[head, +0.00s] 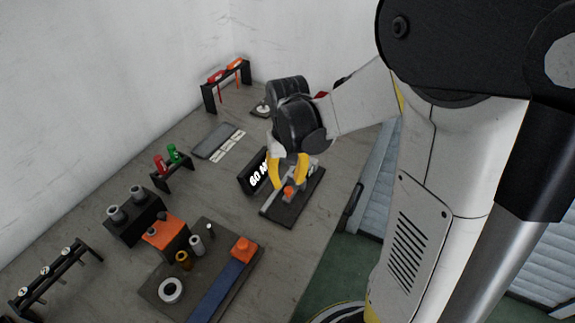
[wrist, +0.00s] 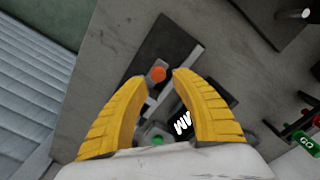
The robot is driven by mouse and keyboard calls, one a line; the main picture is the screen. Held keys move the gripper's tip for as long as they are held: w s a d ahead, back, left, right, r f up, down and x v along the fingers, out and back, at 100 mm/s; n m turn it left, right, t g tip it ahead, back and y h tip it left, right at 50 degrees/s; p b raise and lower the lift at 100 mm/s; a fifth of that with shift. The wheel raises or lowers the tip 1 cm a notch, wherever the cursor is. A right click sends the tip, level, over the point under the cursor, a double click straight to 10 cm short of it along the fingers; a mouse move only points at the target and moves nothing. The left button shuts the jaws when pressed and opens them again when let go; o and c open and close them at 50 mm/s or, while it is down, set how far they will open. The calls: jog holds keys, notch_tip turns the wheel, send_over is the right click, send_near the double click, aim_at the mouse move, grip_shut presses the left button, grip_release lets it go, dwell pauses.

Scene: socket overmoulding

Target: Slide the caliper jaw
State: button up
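The caliper is a grey metal tool on a dark base plate (head: 283,216), with an orange piece (head: 289,191) on it that I take to be part of the sliding jaw. The base plate also shows in the wrist view (wrist: 172,42), with the orange piece (wrist: 157,73) close to my fingertips. My gripper (head: 288,184) is over the caliper, pointing down, with its yellow fingers apart. In the wrist view the gap between the fingertips (wrist: 161,78) lines up with the orange piece. I cannot tell whether either finger touches it. My fingers hide part of the caliper.
A black sign with white letters (head: 256,177) stands just left of the caliper. A rack with red and green gauges (head: 172,172), an orange-topped block (head: 165,233) and a fixture plate with cylinders (head: 218,248) stand farther left and front. The table's right edge is near.

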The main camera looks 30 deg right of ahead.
aim_at(287, 191)
notch_tip(287, 191, up, 8)
jog(key=shift+f, duration=0.2)
dwell(0.4)
